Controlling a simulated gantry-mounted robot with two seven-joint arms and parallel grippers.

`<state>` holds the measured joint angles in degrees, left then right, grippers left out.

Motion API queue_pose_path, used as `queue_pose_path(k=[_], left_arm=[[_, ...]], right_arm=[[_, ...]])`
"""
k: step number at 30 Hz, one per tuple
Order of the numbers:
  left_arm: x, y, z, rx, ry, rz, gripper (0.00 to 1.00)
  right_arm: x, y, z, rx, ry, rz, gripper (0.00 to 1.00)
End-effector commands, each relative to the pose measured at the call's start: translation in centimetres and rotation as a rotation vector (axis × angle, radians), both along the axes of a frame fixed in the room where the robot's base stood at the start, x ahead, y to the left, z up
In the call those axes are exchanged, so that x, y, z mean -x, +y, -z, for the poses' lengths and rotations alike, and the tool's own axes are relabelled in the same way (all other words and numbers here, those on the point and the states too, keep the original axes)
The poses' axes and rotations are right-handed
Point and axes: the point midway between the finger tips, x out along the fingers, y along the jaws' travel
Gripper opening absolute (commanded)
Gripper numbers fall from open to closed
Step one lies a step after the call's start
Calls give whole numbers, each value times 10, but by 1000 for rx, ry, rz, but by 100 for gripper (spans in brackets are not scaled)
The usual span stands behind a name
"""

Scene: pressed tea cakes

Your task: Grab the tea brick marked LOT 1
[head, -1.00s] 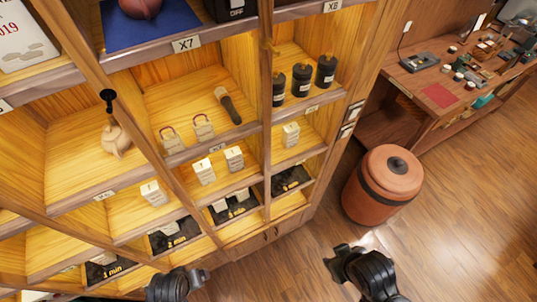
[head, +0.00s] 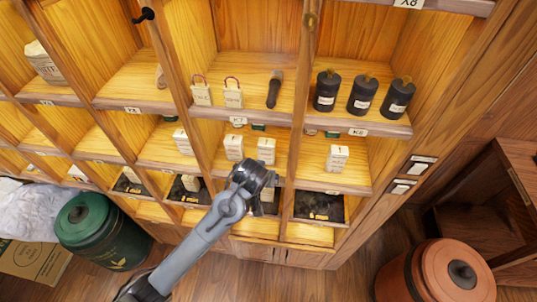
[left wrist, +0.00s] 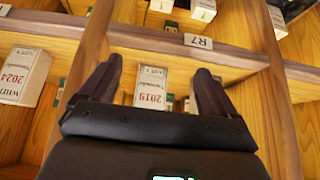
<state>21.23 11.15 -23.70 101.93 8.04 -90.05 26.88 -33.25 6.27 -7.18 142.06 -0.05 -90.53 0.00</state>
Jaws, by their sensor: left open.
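My left gripper (head: 262,185) is in front of the lower shelf cells in the head view, and hides part of them. In the left wrist view the left gripper (left wrist: 155,85) is open. A white tea box printed 2019 (left wrist: 150,88) stands in the cell beyond, between its fingers in the picture, with no contact visible. Its lot text is too small to read surely. A white box printed 2024 (left wrist: 22,75) is at the left. Small white boxes (head: 234,148) (head: 266,150) (head: 338,157) stand one row higher. My right gripper is out of view.
Wooden shelf dividers (left wrist: 275,90) and a ledge tagged R7 (left wrist: 198,40) border the cell. Black canisters (head: 362,95) stand at the upper right. A green canister (head: 95,228) and a terracotta jar (head: 435,270) are on the floor.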

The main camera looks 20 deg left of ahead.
Motion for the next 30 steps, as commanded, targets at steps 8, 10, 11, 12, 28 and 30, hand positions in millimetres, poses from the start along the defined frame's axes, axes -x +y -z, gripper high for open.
queue_pose_path(k=[8,10,11,12,28,30], left_arm=[[-42,7,-3,2,0,0,90],[-50,9,-2,1,-1,0,90],[-52,10,-2,1,0,0,90],[-55,11,-2,1,0,0,90],[-100,19,-2,2,0,-1,90],[-107,21,-2,2,0,0,90]], right_arm=[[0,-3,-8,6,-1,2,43],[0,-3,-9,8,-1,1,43],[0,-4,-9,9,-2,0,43],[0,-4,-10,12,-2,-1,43],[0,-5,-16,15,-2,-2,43],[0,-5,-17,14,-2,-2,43]])
